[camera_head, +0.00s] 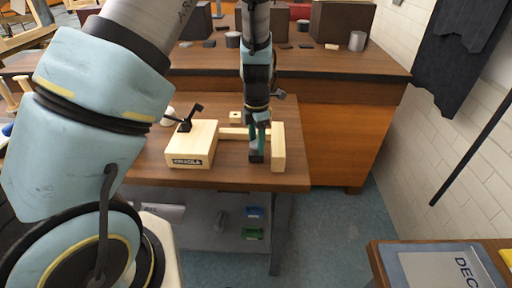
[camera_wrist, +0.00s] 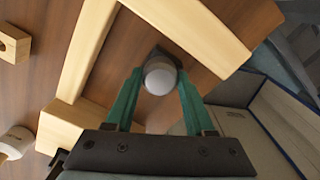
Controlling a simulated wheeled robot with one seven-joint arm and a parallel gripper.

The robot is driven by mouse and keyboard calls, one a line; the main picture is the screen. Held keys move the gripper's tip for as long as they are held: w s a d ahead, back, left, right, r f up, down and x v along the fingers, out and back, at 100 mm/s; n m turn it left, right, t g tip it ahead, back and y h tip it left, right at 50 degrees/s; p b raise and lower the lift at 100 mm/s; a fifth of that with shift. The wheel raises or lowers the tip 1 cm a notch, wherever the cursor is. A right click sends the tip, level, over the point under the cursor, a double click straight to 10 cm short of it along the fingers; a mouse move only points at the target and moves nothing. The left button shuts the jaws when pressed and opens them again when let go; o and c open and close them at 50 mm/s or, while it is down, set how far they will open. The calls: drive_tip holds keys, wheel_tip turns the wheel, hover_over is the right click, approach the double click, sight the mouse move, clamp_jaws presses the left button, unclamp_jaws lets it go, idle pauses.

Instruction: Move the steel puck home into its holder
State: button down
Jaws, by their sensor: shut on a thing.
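The steel puck (camera_wrist: 160,77) is a short grey cylinder with a pale round end, between the green fingertips of my gripper (camera_wrist: 158,85) in the wrist view. In the head view my gripper (camera_head: 258,142) points down, shut on the puck (camera_head: 256,157), low over the front bench. They are just left of the upright end block of a pale wooden frame (camera_head: 278,148). The frame's bar runs left to a large labelled wooden block (camera_head: 193,143). A small wooden block with a hole (camera_head: 236,117) lies behind the bar. I cannot tell which part is the holder, or whether the puck touches the bench.
The bench (camera_head: 225,178) has its front edge close to the puck, with a lower shelf beneath. A black lever (camera_head: 190,118) stands on the labelled block, with a white round thing (camera_head: 169,115) behind. Grey cylinders (camera_head: 357,41) and dark boxes stand on the back bench.

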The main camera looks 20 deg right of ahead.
sight(256, 143)
drive_tip(key=shift+r+p, duration=0.75)
drive_tip(key=shift+p, duration=0.15)
idle(0.4)
drive_tip(key=shift+r+p, duration=1.4)
drive_tip(key=shift+p, duration=0.2)
idle(0.3)
drive_tip(key=w, duration=0.3)
drive_tip(key=w+d+r, duration=0.1)
drive_tip(key=w, duration=0.2)
drive_tip(key=w+d, duration=0.1)
drive_tip(key=w, duration=0.2)
drive_tip(key=shift+w+d+r, duration=0.15)
drive_tip(key=shift+w+r, duration=0.05)
drive_tip(key=shift+w, duration=0.15)
drive_tip(key=w+a+r, duration=0.2)
drive_tip(key=w+r, duration=0.1)
drive_tip(key=w, duration=0.9)
drive_tip(key=shift+w+r, duration=0.15)
drive_tip(key=shift+r, duration=0.15)
drive_tip(key=shift+f+b, duration=1.5)
drive_tip(key=shift+f, duration=1.45)
